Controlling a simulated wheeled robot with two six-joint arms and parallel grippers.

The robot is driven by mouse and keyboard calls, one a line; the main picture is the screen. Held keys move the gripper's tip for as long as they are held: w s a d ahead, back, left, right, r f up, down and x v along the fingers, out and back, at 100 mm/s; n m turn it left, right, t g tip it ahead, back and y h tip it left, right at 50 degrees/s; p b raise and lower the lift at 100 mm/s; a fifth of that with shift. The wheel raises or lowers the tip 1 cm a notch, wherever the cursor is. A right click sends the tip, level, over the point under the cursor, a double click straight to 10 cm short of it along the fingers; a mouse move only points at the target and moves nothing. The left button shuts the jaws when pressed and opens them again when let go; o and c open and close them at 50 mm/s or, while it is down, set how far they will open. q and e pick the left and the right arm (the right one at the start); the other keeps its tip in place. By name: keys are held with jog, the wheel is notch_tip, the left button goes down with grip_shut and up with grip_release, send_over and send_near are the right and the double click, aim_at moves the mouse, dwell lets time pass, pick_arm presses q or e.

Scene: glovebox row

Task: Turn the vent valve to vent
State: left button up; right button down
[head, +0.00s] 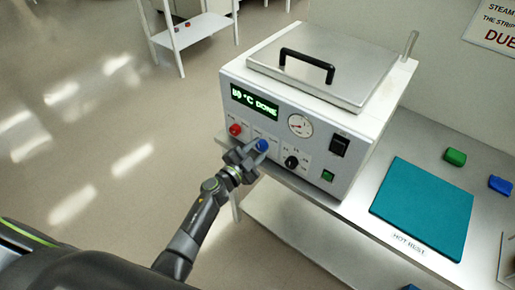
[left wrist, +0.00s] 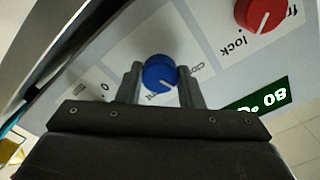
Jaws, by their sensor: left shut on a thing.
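The vent valve appears to be the blue knob (head: 262,145) on the front panel of a white box-shaped machine (head: 365,130) with a steel lid. My left gripper (head: 253,152) reaches it from the left and is shut on it. In the left wrist view the blue knob (left wrist: 159,72) sits between the two fingers of my left gripper (left wrist: 160,85). Its white pointer line points toward the lower right there. The label beside it is partly hidden by the fingers, and its words cannot be read fully. My right gripper is not in view.
A red knob (head: 235,129) marked lock in the wrist view sits left of the blue one. A black knob (head: 291,162), a gauge (head: 300,125) and a green-lit display reading DONE (head: 254,102) share the panel. A teal mat (head: 423,207) lies on the bench at right.

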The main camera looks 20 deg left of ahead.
pick_arm(q)
jog(key=m, duration=1.2)
jog(key=shift+m+b, duration=0.3)
jog(key=shift+b, duration=0.05)
dwell(0.4)
jog(key=o, duration=1)
jog(key=shift+c, duration=0.2)
jog(key=b+v, duration=0.1)
jog(key=v, duration=1.6)
jog(key=shift+s, duration=0.2)
jog(key=shift+a, duration=0.1)
